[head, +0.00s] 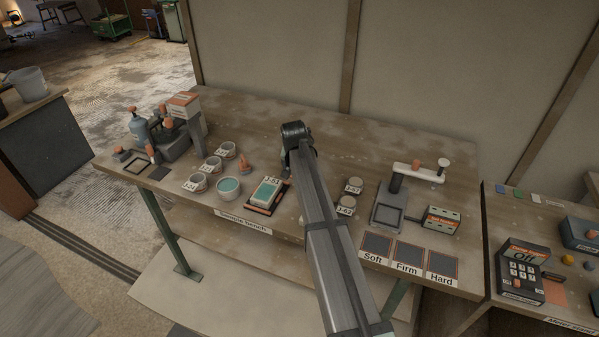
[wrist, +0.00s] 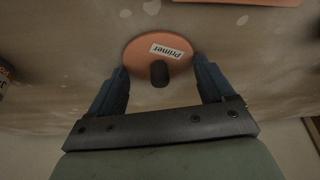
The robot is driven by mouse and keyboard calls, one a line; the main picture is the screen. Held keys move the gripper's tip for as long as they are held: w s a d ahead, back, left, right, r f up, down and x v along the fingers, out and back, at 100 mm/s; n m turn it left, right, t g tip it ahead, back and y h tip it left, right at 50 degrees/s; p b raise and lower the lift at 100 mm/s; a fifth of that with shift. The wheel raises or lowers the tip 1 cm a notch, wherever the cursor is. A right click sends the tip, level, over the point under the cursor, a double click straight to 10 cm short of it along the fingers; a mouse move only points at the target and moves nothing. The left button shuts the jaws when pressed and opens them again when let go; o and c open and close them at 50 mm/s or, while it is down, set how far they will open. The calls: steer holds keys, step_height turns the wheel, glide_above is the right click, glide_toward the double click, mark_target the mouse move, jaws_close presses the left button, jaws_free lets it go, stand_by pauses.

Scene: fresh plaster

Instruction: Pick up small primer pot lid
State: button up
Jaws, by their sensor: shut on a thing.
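The small primer pot lid (wrist: 142,60) is a round orange disc with a dark knob and a white label reading "Primer". It shows in the wrist view between the blue fingers of my gripper (wrist: 160,68), which is shut on it at its two sides. The bench surface lies behind the lid; I cannot tell how far the lid is from it. In the head view my arm covers the lid and my fingertips.
On the bench (head: 330,129), left of my arm, are an orange-edged tray (head: 264,195), a teal-filled bowl (head: 229,189) and several labelled cups (head: 198,182). To the right are two small pots (head: 347,205), a press-like stand (head: 396,185) and dark pads (head: 408,255).

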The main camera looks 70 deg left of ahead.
steer(key=shift+c, duration=0.8)
step_height(320, 180, up, 10)
steer(key=s, duration=0.1)
steer(key=s+r+n+g, duration=0.1)
steer(key=s+n+g, duration=0.2)
steer(key=s+n, duration=0.6)
steer(key=s, duration=1.4)
steer(key=shift+y, duration=0.3)
steer(key=shift+s+f+n, duration=0.1)
steer(key=shift+f+n, duration=0.1)
steer(key=shift+n, duration=0.1)
steer(key=shift+f, duration=3)
steer(key=shift+f, duration=0.15)
